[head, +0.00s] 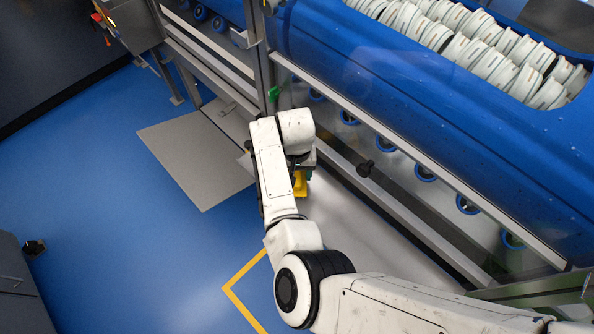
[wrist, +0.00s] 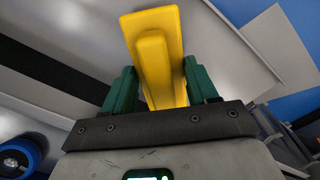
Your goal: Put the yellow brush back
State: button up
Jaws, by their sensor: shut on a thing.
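The yellow brush (wrist: 160,55) is between the green fingers of my gripper (wrist: 161,88) in the wrist view, and the gripper is shut on it. Its yellow body points away from the palm. In the head view a small part of the yellow brush (head: 300,184) shows beside my white arm, low by the metal frame of the machine. My arm hides most of the gripper there. No bristles can be made out in either view.
A blue machine (head: 420,110) holding rows of white rings runs along the right. A grey plate (head: 192,160) lies on the blue floor (head: 110,220) to the left. A metal post (head: 258,60) stands behind the gripper. A grey cabinet (head: 18,285) is at lower left. Open floor lies between.

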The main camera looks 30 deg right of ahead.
jog(key=shift+f, duration=0.15)
jog(key=o, duration=1)
notch_tip(320, 180, up, 12)
jog(key=shift+r, duration=0.2)
